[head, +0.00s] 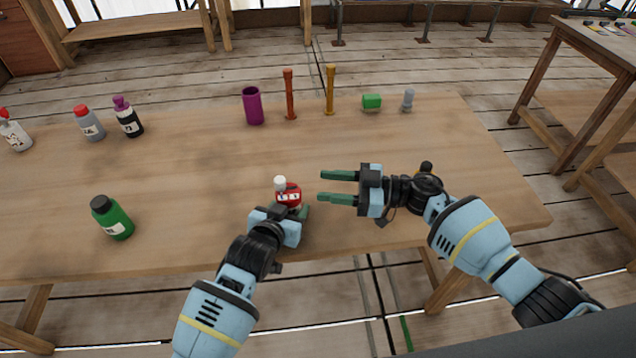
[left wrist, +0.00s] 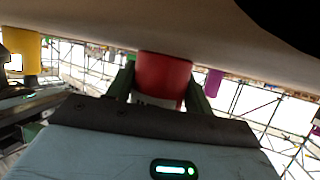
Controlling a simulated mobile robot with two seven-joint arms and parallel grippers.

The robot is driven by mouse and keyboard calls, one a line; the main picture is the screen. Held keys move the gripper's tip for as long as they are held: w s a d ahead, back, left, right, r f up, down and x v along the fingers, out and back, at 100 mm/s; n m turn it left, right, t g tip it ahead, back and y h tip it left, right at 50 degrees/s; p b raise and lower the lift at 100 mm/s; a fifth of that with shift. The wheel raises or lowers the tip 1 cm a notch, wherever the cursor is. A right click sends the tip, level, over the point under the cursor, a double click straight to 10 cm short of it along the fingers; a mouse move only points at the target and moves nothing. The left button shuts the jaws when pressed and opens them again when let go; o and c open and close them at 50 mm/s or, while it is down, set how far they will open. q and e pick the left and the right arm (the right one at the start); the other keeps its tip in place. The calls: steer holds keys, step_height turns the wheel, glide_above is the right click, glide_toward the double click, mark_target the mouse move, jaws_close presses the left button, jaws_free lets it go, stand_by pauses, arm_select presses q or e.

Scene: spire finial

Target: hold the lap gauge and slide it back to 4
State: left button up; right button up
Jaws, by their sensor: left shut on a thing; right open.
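My left gripper (head: 289,208) is shut on a small red bottle (head: 288,193) with a white cap and a white label with dark marks. The bottle is near the front middle of the table (head: 190,180). In the left wrist view, the red body (left wrist: 163,76) sits between the two green fingers. My right gripper (head: 322,187) is open and empty, just right of the red bottle, with its fingers pointing left. I see nothing that I can clearly tell as a lap gauge, and no mark reading 4.
A green bottle (head: 113,220) stands front left; several more bottles stand back left. A purple cup (head: 253,106), two slim posts, a green block (head: 372,102) and a grey piece (head: 408,100) line the back.

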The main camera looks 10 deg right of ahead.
stand_by(0.3)
arm_select(q)
steer(key=o, duration=1.1)
steer(key=v, duration=1.2)
